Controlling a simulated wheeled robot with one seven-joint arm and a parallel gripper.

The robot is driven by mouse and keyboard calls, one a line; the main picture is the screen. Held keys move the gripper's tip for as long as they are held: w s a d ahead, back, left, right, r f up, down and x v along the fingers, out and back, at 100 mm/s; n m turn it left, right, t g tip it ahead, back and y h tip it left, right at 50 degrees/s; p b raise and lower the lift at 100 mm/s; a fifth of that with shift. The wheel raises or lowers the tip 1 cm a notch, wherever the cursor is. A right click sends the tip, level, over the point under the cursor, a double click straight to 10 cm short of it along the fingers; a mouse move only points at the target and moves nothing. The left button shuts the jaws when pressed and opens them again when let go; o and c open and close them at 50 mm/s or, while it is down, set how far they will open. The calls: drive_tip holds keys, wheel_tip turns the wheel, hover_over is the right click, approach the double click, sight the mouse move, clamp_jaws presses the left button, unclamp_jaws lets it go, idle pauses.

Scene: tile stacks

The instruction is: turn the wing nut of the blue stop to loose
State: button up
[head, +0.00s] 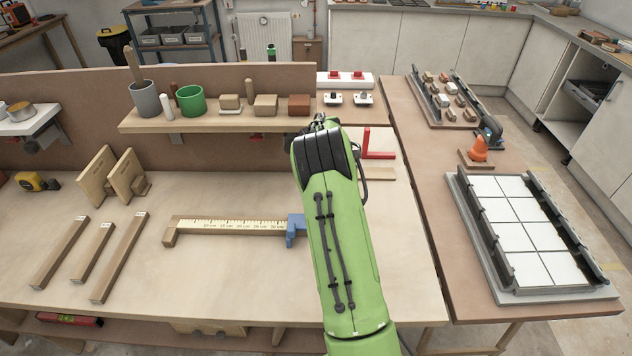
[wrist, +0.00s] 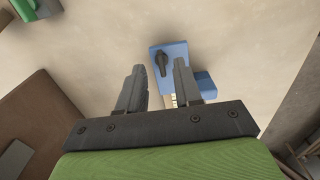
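The blue stop (head: 294,229) sits at the right end of a wooden rail with a printed scale (head: 235,226) on the bench. My green arm covers part of the area to its right. In the wrist view the blue stop (wrist: 178,56) shows beyond my fingers, with a dark wing nut (wrist: 162,63) on its top. The wing nut's long wing lies roughly along the picture's vertical. My gripper (wrist: 158,75) is open, its two fingers apart with nothing between them. The wing nut appears past the fingertips, and I see no contact. In the head view my gripper is hidden behind my arm.
Several wooden bars (head: 92,252) lie on the bench at the left. A shelf (head: 215,122) with a green cup (head: 191,101) and blocks runs behind. A red square-shaped piece (head: 377,150) lies beyond my arm.

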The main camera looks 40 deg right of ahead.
wheel_tip(320, 180, up, 12)
drive_tip(key=p, duration=0.2)
drive_tip(key=shift+r, duration=0.2)
drive_tip(key=s+a+r+m+t, duration=0.2)
drive_tip(key=s+a+r+m, duration=0.15)
drive_tip(key=a+r, duration=0.35)
drive_tip(key=s+a+r+m+t, duration=0.1)
drive_tip(key=s+a+r+m, duration=0.1)
drive_tip(key=s+a+r, duration=0.45)
drive_tip(key=s+a+f+m+t, duration=0.1)
drive_tip(key=s+a, duration=0.3)
drive_tip(key=s, duration=0.5)
drive_tip(key=s+a+m+t, duration=0.1)
drive_tip(key=s+a+m, duration=0.3)
drive_tip(key=s, duration=0.4)
drive_tip(key=shift+s+a+f+t, duration=0.3)
drive_tip(key=shift+s+a+f, duration=0.1)
drive_tip(key=shift+a, duration=0.35)
